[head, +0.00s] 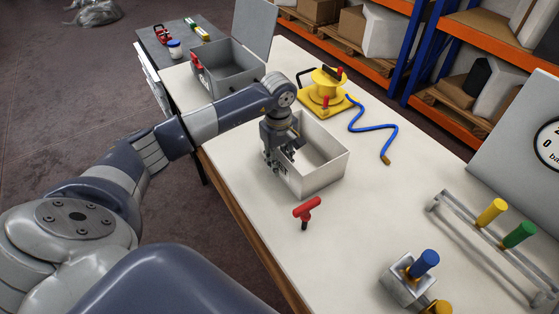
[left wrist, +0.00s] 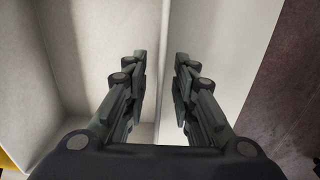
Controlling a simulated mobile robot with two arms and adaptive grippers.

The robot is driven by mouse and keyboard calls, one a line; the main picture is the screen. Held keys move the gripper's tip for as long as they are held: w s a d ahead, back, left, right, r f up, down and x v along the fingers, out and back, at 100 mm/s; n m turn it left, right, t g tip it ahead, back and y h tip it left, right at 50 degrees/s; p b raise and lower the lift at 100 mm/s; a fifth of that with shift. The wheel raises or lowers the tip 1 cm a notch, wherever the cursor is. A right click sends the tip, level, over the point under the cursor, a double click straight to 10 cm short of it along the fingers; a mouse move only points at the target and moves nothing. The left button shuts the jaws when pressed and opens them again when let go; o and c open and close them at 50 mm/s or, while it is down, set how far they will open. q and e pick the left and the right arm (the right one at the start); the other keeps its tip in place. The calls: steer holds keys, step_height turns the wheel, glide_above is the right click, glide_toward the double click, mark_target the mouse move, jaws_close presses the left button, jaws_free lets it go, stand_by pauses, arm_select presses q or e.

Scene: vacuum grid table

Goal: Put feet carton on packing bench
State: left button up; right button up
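A white open-topped box (head: 325,172), which looks like the feet carton, stands upright on the pale table (head: 350,225). It looks empty in the part I see. My left gripper (head: 272,160) points down at the box's left wall. In the left wrist view my left gripper (left wrist: 161,75) has its two fingers apart, one on each side of the wall's rim (left wrist: 163,25). A gap shows between the fingers, and contact with the wall is not visible. No label shows which surface is the packing bench. My right gripper is out of view.
A red T-handle (head: 306,210) stands in front of the box. A yellow reel (head: 326,92) with a blue hose (head: 378,126) is behind it. A grey lidded box (head: 230,68) sits further back, near a dark-topped table (head: 180,32). Coloured handles are at right.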

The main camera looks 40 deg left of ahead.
arm_select(q)
steer(key=shift+r, duration=0.2)
steer(key=shift+w+r, duration=0.1)
steer(key=shift+r, duration=0.25)
step_height(320, 180, up, 11)
steer(key=b, duration=0.3)
steer(key=shift+s, duration=0.2)
